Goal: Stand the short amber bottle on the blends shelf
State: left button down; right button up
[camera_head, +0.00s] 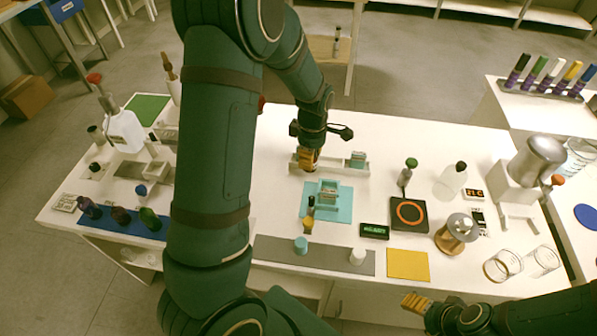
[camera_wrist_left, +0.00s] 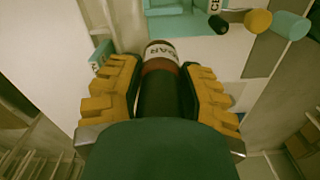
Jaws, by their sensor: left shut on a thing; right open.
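My left gripper (camera_head: 308,159) is over the left part of a low white rack (camera_head: 342,170) in the head view. In the left wrist view its yellow-padded fingers (camera_wrist_left: 160,95) are shut on a dark-capped bottle (camera_wrist_left: 161,66) with a reddish-amber band and a white label ending in "DAR". The gripper hides this bottle in the head view. Whether it touches the rack, I cannot tell. I cannot read which place is the blends shelf. My right gripper (camera_head: 418,303) is open and empty at the lower right.
A teal tray (camera_head: 341,211) with a small box lies just in front of the rack. A hotplate (camera_head: 408,215), yellow mat (camera_head: 407,265) and glass beakers (camera_head: 503,265) are to the right. The table behind the rack is clear.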

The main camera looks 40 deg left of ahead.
pick_arm(q)
jog(key=a+n, duration=0.5)
jog(key=n, duration=0.2)
jog(key=b, duration=0.4)
send_near(297, 177)
notch_tip(297, 177, down, 5)
jog(key=shift+s+f, duration=0.1)
jog(key=shift+d+p, duration=0.1)
jog(key=shift+p, duration=0.2)
jog(key=c, duration=0.9)
grip_release()
jog(key=shift+o, duration=0.2)
